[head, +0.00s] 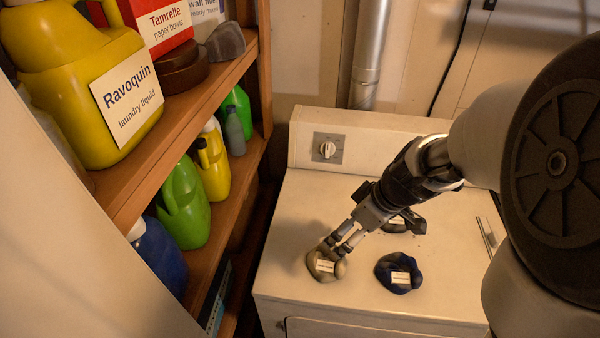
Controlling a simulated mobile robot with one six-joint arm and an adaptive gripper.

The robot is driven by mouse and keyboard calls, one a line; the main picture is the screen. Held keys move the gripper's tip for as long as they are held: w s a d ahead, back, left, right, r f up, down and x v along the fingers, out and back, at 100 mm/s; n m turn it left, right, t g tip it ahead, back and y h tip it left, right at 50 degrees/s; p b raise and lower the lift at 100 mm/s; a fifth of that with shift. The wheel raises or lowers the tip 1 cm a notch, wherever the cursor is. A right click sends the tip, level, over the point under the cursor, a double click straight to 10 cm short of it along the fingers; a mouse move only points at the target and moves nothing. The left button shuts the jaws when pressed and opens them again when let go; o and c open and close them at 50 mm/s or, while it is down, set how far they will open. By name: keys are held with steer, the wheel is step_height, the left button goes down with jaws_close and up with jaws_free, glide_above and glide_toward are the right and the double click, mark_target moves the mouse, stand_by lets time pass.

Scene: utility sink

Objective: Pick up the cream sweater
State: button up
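The cream sweater (316,270) is a small crumpled heap with a white label, lying near the front left of the white machine's top. My gripper (339,246) reaches down to it from the upper right. Its two fingertips are at the sweater's upper right side, with a gap between them. They overlap the sweater in the picture; I cannot tell whether they touch it. The sweater rests on the machine top.
A dark blue garment (399,273) with a label lies right of the sweater. A dark garment (408,221) lies behind, partly hidden by my arm. The white machine (440,290) has a back panel with a knob (327,149). A wooden shelf (190,105) with bottles stands left.

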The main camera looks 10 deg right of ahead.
steer(key=b, duration=0.3)
glide_above(322, 252)
steer(key=s+d, duration=0.2)
steer(key=f, duration=1)
steer(key=shift+w+f, duration=0.15)
steer(key=shift+w, duration=0.05)
steer(key=shift+a+b+x, duration=0.2)
steer(key=shift+b+x, duration=0.8)
steer(key=shift+x, duration=1.7)
steer(key=shift+s, duration=0.15)
steer(key=shift+c, duration=0.6)
steer(key=c, duration=1.1)
